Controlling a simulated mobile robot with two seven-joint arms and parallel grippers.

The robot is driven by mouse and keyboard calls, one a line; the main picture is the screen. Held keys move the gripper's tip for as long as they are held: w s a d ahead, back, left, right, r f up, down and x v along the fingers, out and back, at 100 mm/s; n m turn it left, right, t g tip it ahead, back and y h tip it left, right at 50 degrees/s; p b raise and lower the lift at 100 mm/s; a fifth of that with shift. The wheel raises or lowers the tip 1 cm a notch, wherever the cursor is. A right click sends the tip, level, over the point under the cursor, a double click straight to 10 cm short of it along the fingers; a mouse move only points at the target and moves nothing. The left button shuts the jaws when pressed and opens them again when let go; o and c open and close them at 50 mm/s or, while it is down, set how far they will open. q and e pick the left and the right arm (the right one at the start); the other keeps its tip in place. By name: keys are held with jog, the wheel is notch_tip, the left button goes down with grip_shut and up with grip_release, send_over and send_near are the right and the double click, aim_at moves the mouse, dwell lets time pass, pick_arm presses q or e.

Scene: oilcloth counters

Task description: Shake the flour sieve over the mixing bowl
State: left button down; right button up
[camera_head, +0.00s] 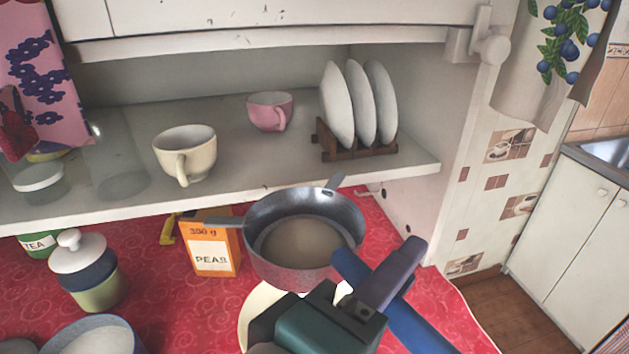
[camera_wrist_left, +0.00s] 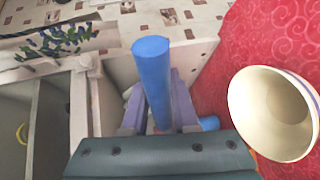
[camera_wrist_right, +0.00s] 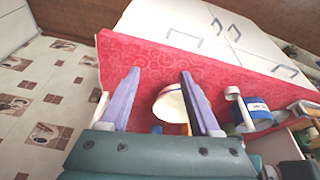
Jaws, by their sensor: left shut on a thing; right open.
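My left gripper (camera_head: 388,280) is shut on a blue rod-like handle (camera_head: 423,330), which also shows upright between its fingers in the left wrist view (camera_wrist_left: 151,70). A grey metal round vessel (camera_head: 258,262) with a tan-grey inside lies by the handle's upper end. I cannot tell whether the two are joined, so the sieve's head is unclear. A cream bowl (camera_head: 250,318) is partly hidden below my gripper and the grey vessel. It shows empty-looking at right in the left wrist view (camera_wrist_left: 270,112). My right gripper (camera_wrist_right: 160,78) is open and empty, with the cream bowl (camera_wrist_right: 171,106) farther off between its fingers.
An orange peas box (camera_head: 212,258) stands left of the grey vessel. The shelf (camera_head: 240,160) above holds cups and a plate rack (camera_head: 355,150). The red counter (camera_head: 395,225) is partly clear at right.

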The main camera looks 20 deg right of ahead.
pick_arm(q)
notch_tip(320, 180, down, 11)
jog(key=b, duration=1)
jog(key=shift+w, duration=0.3)
dwell(1.2)
dwell(0.4)
jog(key=d, duration=0.2)
jog(key=shift+w+d+f, duration=0.1)
jog(key=shift+w+d, duration=0.25)
jog(key=shift+w, duration=0.05)
jog(key=a, duration=0.1)
jog(key=s+a, duration=0.1)
jog(key=a, duration=0.3)
jog(key=shift+s+a, duration=0.2)
jog(key=shift+s, duration=0.1)
